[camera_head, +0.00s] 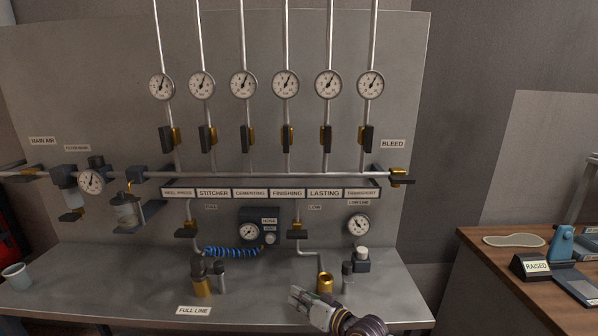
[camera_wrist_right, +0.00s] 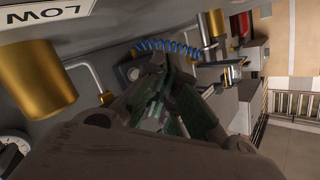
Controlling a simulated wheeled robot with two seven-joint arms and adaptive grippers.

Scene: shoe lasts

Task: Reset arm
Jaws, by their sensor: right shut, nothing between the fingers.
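My right gripper (camera_head: 296,296) is low in the middle of the head view, over the front part of the grey bench (camera_head: 250,309). Its fingers are shut with nothing held, and they point left toward the bench's middle. In the right wrist view the closed fingers (camera_wrist_right: 165,100) fill the centre. A brass fitting (camera_head: 325,283) on the bench is just behind and right of the gripper, and a large brass cylinder also shows in the right wrist view (camera_wrist_right: 36,75). My left gripper is not in view.
A grey panel carries several gauges (camera_head: 285,85), black-handled valves (camera_head: 288,138) and a labelled pipe manifold (camera_head: 270,193). A blue coiled hose (camera_head: 232,252) and another brass fitting (camera_head: 201,288) stand left of the gripper. A cup (camera_head: 15,277) is far left. A wooden table (camera_head: 485,246) is at right.

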